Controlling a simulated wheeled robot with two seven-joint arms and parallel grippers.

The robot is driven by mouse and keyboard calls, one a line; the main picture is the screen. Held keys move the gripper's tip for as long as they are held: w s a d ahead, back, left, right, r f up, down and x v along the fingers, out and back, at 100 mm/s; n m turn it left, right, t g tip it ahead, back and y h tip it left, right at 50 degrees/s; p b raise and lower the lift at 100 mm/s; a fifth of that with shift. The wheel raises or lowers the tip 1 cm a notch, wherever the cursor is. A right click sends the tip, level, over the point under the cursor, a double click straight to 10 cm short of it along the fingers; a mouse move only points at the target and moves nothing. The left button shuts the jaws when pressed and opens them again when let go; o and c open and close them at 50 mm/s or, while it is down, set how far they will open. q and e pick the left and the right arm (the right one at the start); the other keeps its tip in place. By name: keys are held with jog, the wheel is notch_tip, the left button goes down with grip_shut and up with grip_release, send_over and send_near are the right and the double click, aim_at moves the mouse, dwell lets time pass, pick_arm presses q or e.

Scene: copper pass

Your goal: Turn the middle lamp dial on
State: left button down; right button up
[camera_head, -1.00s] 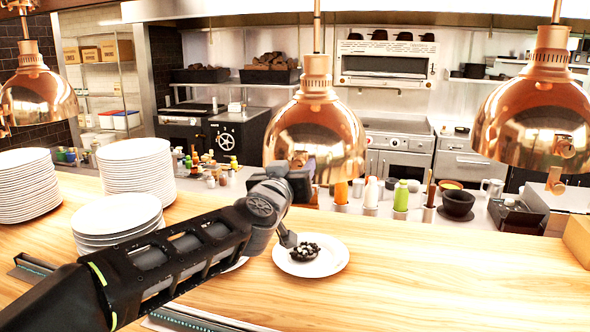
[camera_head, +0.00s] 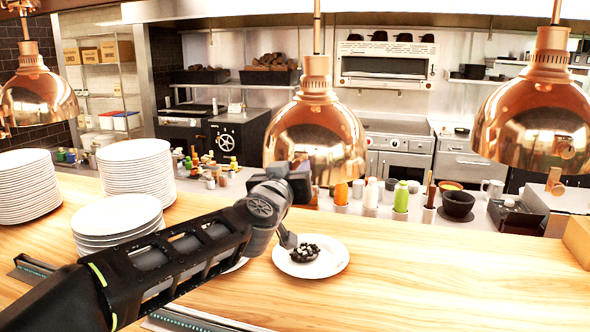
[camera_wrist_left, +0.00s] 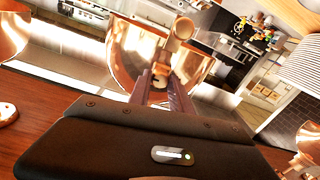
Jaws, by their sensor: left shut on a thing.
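The middle lamp (camera_head: 316,125) is a shiny copper dome hanging over the wooden counter. My left arm reaches up to its lower front from the left. My left gripper (camera_head: 300,168) is at the dome's lower edge, and its fingertips are hard to make out there. In the left wrist view the middle lamp (camera_wrist_left: 125,50) is straight ahead. There the left gripper (camera_wrist_left: 162,88) is shut on the small copper lamp dial (camera_wrist_left: 183,29), whose lower part lies between the two fingers. I cannot tell from the view whether the lamp is lit. My right gripper is out of view.
A right lamp (camera_head: 540,120) and a left lamp (camera_head: 38,95) hang on either side. Below the gripper, a white plate (camera_head: 335,262) holds dark food. Plate stacks (camera_head: 135,170) stand at the left. The counter (camera_head: 450,275) is clear at the right.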

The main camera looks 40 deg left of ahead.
pick_arm(q)
jog(key=shift+n, duration=0.3)
jog(key=n, duration=0.7)
jog(key=shift+n+b, duration=0.3)
jog(key=shift+n, duration=0.1)
jog(key=n, duration=0.4)
jog(key=shift+a+b, duration=0.1)
jog(key=shift+b, duration=0.25)
jog(key=n+b, duration=0.1)
jog(key=n, duration=0.4)
jog(key=shift+h, duration=0.3)
jog(key=c, duration=1.2)
grip_release()
jog(key=shift+s, duration=0.2)
